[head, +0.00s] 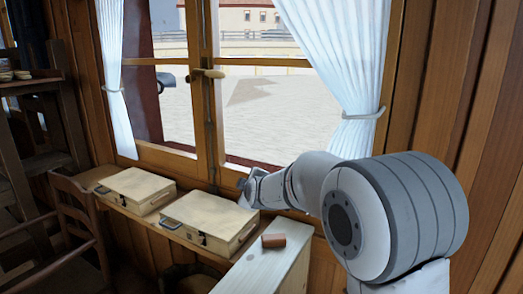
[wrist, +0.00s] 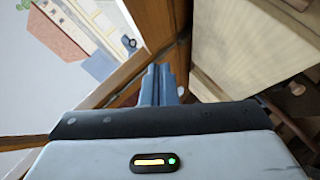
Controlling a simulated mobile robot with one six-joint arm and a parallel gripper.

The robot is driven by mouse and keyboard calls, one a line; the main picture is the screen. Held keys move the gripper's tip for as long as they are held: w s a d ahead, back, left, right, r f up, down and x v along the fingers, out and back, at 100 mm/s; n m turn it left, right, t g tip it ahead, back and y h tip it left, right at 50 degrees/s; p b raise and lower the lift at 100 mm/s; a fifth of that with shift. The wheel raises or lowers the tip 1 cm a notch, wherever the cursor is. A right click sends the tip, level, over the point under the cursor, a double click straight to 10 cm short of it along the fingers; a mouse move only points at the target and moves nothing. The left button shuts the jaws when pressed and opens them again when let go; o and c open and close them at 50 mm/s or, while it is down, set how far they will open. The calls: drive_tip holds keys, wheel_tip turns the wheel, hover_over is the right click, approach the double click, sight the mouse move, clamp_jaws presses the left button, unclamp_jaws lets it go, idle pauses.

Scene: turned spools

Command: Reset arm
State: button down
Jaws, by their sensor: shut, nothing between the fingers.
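My arm reaches in from the right in the head view. My gripper (head: 244,186) is at its far end, in front of the window frame and just above the back edge of a wooden case. In the wrist view my gripper (wrist: 158,72) has its two blue-grey fingers together, with nothing between them. The fingers point toward the wooden window frame. The arm is bent and partly folded, and its large grey joint hides part of the wall.
Two wooden cases, one at left (head: 136,189) and one nearer (head: 208,222), lie on the sill shelf. A red-brown block (head: 273,240) sits on a pale counter (head: 262,270). A wooden chair (head: 80,225) stands at left. White curtains (head: 345,60) hang by the window.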

drive_tip(key=s+d+f+m+g+h, duration=0.1)
drive_tip(key=s+d+m, duration=0.4)
drive_tip(key=s, duration=0.8)
drive_tip(key=s+d+f+m+g+h, duration=0.1)
drive_tip(key=s+d+f+m+g, duration=0.3)
drive_tip(key=s+d, duration=0.4)
drive_tip(key=s+d+f+m+g+h, duration=0.1)
drive_tip(key=s+d+m+g, duration=0.4)
drive_tip(key=s, duration=1.3)
drive_tip(key=shift+d+f+m+h, duration=0.3)
drive_tip(key=shift+d+f+m, duration=0.4)
drive_tip(key=shift+d, duration=0.5)
drive_tip(key=c, duration=2.1)
unclamp_jaws()
